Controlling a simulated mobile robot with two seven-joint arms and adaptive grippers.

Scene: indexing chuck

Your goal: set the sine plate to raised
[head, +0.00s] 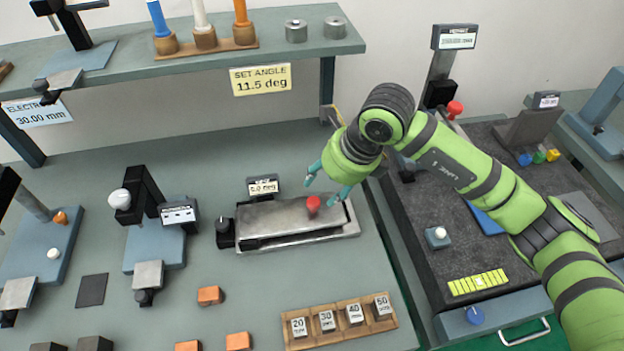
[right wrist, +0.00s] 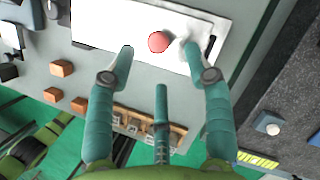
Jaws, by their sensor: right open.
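The sine plate (head: 270,219) is a grey metal slab lying low on its base, with a red knob (head: 313,205) near its right end. A small display (head: 262,187) behind it seems to read 0.0 deg. My right gripper (head: 326,189) is open and empty, just above and behind the plate's right end. In the right wrist view, the red knob (right wrist: 158,41) lies between the spread fingertips (right wrist: 159,50), over the bright plate (right wrist: 110,22). I cannot tell how high the fingers are above it. My left gripper is not in view.
A yellow sign (head: 261,79) on the shelf reads SET ANGLE 11.5 deg. A wooden rack of numbered blocks (head: 340,322) stands in front, with orange blocks (head: 210,296) to its left. A black knob (head: 224,232) sits at the plate's left end. A dark granite surface (head: 440,262) is at right.

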